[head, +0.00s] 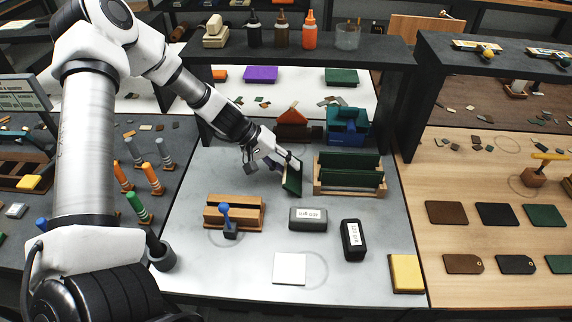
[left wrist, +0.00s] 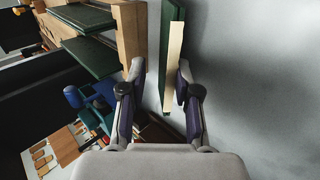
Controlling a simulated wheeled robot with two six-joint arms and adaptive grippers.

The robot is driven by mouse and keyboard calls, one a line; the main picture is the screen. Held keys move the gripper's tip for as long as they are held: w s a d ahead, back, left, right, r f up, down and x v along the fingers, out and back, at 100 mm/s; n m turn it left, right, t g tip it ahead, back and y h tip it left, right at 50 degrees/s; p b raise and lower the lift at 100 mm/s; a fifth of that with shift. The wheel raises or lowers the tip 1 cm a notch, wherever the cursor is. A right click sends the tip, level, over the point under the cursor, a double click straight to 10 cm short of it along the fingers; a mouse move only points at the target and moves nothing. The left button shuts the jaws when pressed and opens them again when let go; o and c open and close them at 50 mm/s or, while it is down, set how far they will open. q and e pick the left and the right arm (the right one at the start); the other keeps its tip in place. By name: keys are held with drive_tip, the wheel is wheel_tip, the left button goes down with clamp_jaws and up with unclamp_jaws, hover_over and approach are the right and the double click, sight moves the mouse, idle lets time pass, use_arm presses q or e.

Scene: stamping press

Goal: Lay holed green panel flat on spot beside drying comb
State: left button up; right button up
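My left gripper (head: 288,160) holds a thin green panel (head: 293,179) upright on its edge, left of the drying comb. In the left wrist view, the green panel (left wrist: 174,55) with its pale edge stands between the fingers (left wrist: 161,75), nearer the right one. I cannot make out its hole or whether its lower edge touches the table. The drying comb (head: 318,187) is a wooden rack with green panels in it. Its wooden side also shows in the left wrist view (left wrist: 129,32). My right gripper is not in view.
A grey block (head: 308,218), a black block (head: 353,240), a white tile (head: 289,269) and a yellow block (head: 406,273) lie toward the front. A wooden block (head: 240,212) and a blue-knobbed stamp (head: 229,225) are at left. A blue machine (head: 347,126) stands behind the comb. Grey table is bare left of the panel.

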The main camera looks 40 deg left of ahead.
use_arm(q)
drive_tip(key=shift+r, duration=0.1)
drive_tip(key=v, duration=1.2)
idle(0.9)
